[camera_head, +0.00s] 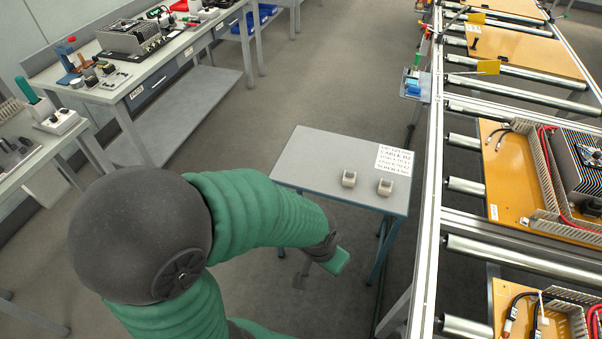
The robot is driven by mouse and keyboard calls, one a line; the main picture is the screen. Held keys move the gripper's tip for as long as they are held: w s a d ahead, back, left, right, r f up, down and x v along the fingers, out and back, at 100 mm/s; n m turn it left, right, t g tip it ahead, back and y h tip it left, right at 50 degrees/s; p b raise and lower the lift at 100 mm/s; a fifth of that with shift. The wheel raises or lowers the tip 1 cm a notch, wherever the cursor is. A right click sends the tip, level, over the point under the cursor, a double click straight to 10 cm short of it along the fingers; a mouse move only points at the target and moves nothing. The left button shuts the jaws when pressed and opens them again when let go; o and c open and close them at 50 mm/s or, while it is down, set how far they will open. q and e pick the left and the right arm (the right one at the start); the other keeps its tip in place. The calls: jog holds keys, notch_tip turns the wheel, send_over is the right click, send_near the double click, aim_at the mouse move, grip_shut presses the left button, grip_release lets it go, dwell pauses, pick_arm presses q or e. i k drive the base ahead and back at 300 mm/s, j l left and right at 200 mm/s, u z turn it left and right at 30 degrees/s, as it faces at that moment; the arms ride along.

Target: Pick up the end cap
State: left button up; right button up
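Two small, pale, block-like pieces with dark tops stand apart on a small grey table (320,165). One piece (349,178) is near the middle of the top, and the other (385,187) is nearer the right edge. They look like end caps, but they are too small to be sure. My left arm, green and black, comes in from the lower left. Its hand end, my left gripper (325,262), is in front of the table's near edge, apart from both pieces. My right gripper is out of view.
A printed sheet (394,160) lies on the small table behind the pieces. A roller conveyor (478,252) with orange boards runs along the right, close to the table. Cluttered workbenches (140,75) line the left. The floor between is open.

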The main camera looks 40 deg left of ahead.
aim_at(349, 178)
jog(key=u, duration=0.9)
jog(key=z, duration=2.55)
jog(key=u, duration=2.5)
jog(key=i+j, duration=0.3)
jog(key=i+j+z, duration=0.1)
jog(key=i+j, duration=0.15)
jog(key=j, duration=0.2)
jog(key=i+j, duration=0.3)
jog(key=i+j+z, duration=0.1)
jog(key=i+j, duration=0.15)
jog(key=j, duration=0.2)
jog(key=i+j, duration=0.3)
jog(key=j, duration=0.15)
jog(key=i+j+z, duration=0.1)
jog(key=i+j, duration=0.15)
jog(key=j, duration=0.15)
